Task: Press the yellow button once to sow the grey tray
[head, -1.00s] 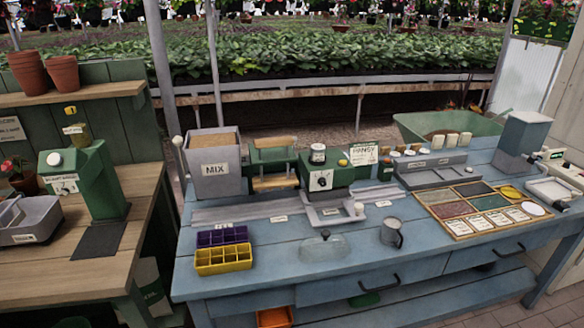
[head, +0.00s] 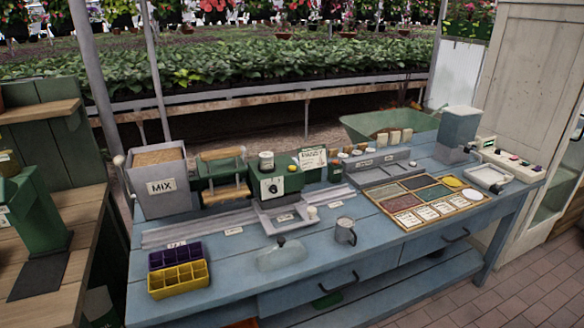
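A small yellow button (head: 292,168) sits on top of the green machine (head: 291,184) with a dial on its front, near the back middle of the blue bench. A shallow grey tray or frame (head: 268,226) lies on the rail directly in front of this machine. Its inside is too small to read clearly. Another light grey tray (head: 504,176) lies at the bench's right end, so I cannot tell which grey tray is the named one. Neither of my grippers is in the head view.
The blue bench (head: 220,275) also holds a MIX bin (head: 159,186), purple and yellow cell trays (head: 180,281), a clear dome (head: 282,256), a metal mug (head: 345,231) and a seed case (head: 412,228). A green machine (head: 36,215) stands left. Brick floor (head: 525,270) is open at front right.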

